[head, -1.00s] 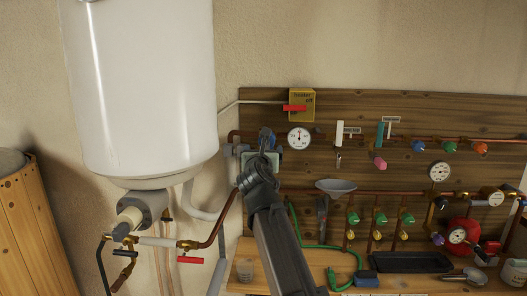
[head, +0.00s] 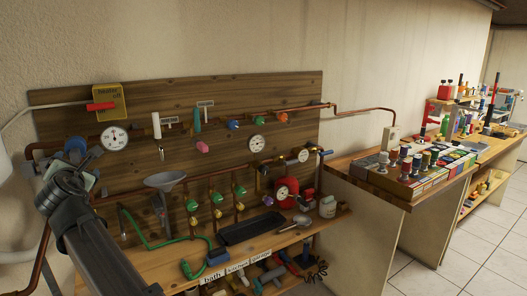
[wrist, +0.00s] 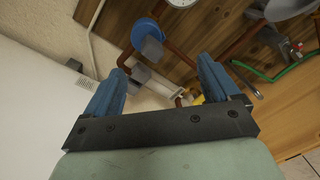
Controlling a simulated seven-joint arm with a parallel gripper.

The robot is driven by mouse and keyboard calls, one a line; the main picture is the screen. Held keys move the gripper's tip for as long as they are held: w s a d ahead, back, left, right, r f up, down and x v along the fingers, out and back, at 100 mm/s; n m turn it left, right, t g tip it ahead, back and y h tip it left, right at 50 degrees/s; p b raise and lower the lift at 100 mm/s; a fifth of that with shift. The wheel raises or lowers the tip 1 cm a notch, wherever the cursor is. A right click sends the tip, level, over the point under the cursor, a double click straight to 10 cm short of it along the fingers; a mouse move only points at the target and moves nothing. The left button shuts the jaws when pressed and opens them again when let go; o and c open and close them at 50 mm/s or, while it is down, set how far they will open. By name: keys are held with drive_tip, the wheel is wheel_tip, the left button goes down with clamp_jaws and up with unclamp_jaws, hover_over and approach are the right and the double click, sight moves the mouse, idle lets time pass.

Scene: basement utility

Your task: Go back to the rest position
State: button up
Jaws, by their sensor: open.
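My gripper (wrist: 155,85) shows in the wrist view with its two blue fingers spread apart and nothing between them. Beyond the fingers are a blue round valve handle (wrist: 146,33) and grey fittings on a copper pipe. In the head view my arm rises from the lower left, and its gripper end (head: 80,165) is near the left end of the wooden pipe board (head: 180,100), by the blue valve. The fingers are hard to make out there. I cannot tell from the head view whether the gripper touches the pipework.
A white tank (wrist: 35,110) stands close on the left. The board carries gauges, a grey funnel (head: 165,181) and coloured valves. A shelf below holds a black tray (head: 250,228) and a green hose (head: 150,240). A bench (head: 400,190) with bottles stands right; the tiled floor (head: 480,260) is clear.

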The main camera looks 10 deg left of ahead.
drive_tip(key=s+d+f+m+g+h, duration=0.2)
drive_tip(key=d+f+m+g, duration=0.15)
drive_tip(key=f+m, duration=0.65)
drive_tip(key=s+d+f+m+g+h, duration=0.25)
drive_tip(key=d+f+m, duration=0.25)
drive_tip(key=f+m, duration=0.5)
drive_tip(key=w+d+f+m+g+h, duration=0.1)
drive_tip(key=d+f+m+h, duration=0.1)
drive_tip(key=d+f, duration=0.8)
drive_tip(key=d+f+m+g+h, duration=0.2)
drive_tip(key=d+f, duration=0.4)
drive_tip(key=f, duration=0.7)
drive_tip(key=w+d+f+m+g+h, duration=0.1)
drive_tip(key=d+f+m+h, duration=0.1)
drive_tip(key=d+f, duration=0.8)
drive_tip(key=s+d+f+m+g+h, duration=0.1)
drive_tip(key=s+d+f+m+g, duration=0.15)
drive_tip(key=d+f, duration=0.8)
drive_tip(key=s+d+f+m+g+h, duration=0.1)
drive_tip(key=s+d+f+m+g, duration=0.15)
drive_tip(key=d+f, duration=0.8)
drive_tip(key=s+d+f+m+g, duration=0.2)
drive_tip(key=s+d+f, duration=0.2)
drive_tip(key=s+d, duration=0.4)
drive_tip(key=s+d+f+m+g+y, duration=0.1)
drive_tip(key=s+d+f, duration=0.4)
drive_tip(key=d, duration=0.9)
drive_tip(key=shift+s+d+m+g, duration=0.4)
drive_tip(key=shift+s+m+g, duration=0.3)
drive_tip(key=shift+s+m, duration=0.7)
